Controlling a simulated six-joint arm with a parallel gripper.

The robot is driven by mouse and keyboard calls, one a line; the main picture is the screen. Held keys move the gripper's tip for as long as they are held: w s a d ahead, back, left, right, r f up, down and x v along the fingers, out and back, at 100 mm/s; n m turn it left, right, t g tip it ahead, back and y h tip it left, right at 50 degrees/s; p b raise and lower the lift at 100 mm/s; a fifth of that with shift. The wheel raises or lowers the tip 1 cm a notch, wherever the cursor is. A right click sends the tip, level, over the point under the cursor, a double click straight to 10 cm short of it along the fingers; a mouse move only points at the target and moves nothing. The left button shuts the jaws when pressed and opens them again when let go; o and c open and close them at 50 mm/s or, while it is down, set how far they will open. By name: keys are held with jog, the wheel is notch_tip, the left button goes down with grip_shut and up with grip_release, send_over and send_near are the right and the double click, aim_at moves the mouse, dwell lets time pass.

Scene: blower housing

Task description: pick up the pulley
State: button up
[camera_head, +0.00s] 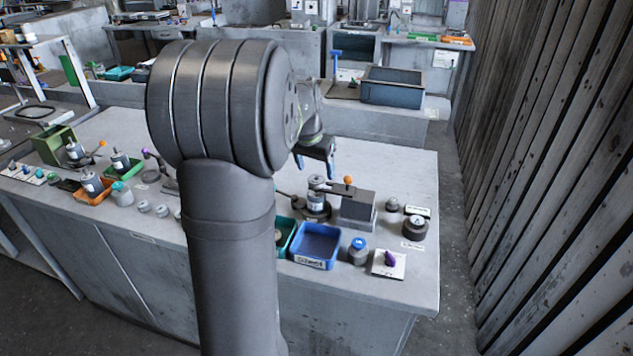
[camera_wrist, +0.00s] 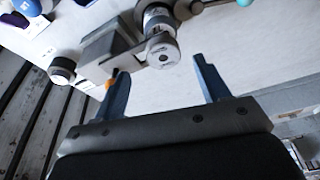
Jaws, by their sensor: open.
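A grey round disc with a dark centre hole, which looks like the pulley (camera_wrist: 162,51), sits on a pale cylindrical body (camera_wrist: 159,19) with a printed band. The same round top (camera_head: 318,182) shows in the head view, on the workbench just below my gripper (camera_head: 316,158). I cannot be sure from its shape alone that it is the pulley. In the wrist view my gripper (camera_wrist: 160,67) is open, with its two blue fingers apart and nothing between them. The disc lies just beyond the fingertips, in line with the gap, and appears apart from both fingers.
A grey block with an orange ball knob (camera_head: 348,181) stands right of the disc. A dark round part (camera_head: 414,229), a blue-capped jar (camera_head: 358,250) and a blue bin (camera_head: 316,246) are nearby. The bench is clear behind them; a plank wall (camera_head: 560,150) stands at right.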

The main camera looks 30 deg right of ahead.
aim_at(316, 179)
jog(key=x, duration=0.4)
jog(key=shift+w, duration=0.2)
jog(key=shift+c, duration=0.5)
jog(key=c, duration=1.1)
jog(key=shift+r, duration=0.1)
